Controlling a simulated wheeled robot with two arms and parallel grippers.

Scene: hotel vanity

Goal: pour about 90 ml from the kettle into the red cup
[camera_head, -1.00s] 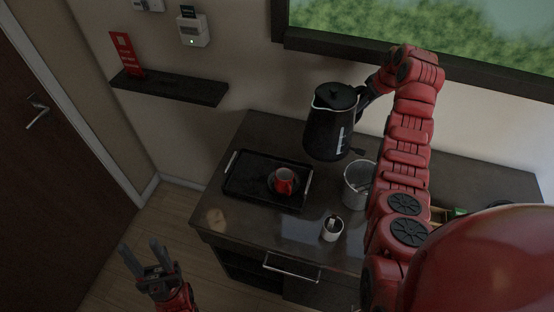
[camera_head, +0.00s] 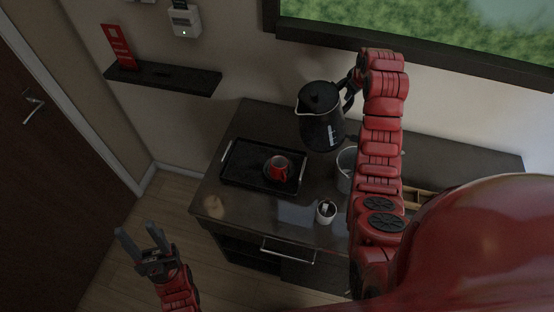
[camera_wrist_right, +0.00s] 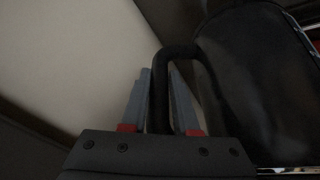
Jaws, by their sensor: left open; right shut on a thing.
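The black kettle (camera_head: 318,122) is held in the air above the back of the vanity top, close to upright, its spout toward the left. My right gripper (camera_head: 350,88) is shut on its handle; the right wrist view shows the handle (camera_wrist_right: 180,52) between the fingers (camera_wrist_right: 160,95). The red cup (camera_head: 278,168) stands upright on a dark saucer on the black tray (camera_head: 236,176), below and to the left of the kettle. What is in the cup cannot be told. My left gripper (camera_head: 140,243) is open and empty, low at the left, off the vanity.
A small white cup (camera_head: 326,212) stands near the vanity's front edge. A clear container (camera_head: 345,170) stands right of the tray, partly behind my right arm. A wooden box (camera_head: 418,196) is further right. A wall shelf (camera_head: 165,79) with a red card (camera_head: 119,48) is at the left.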

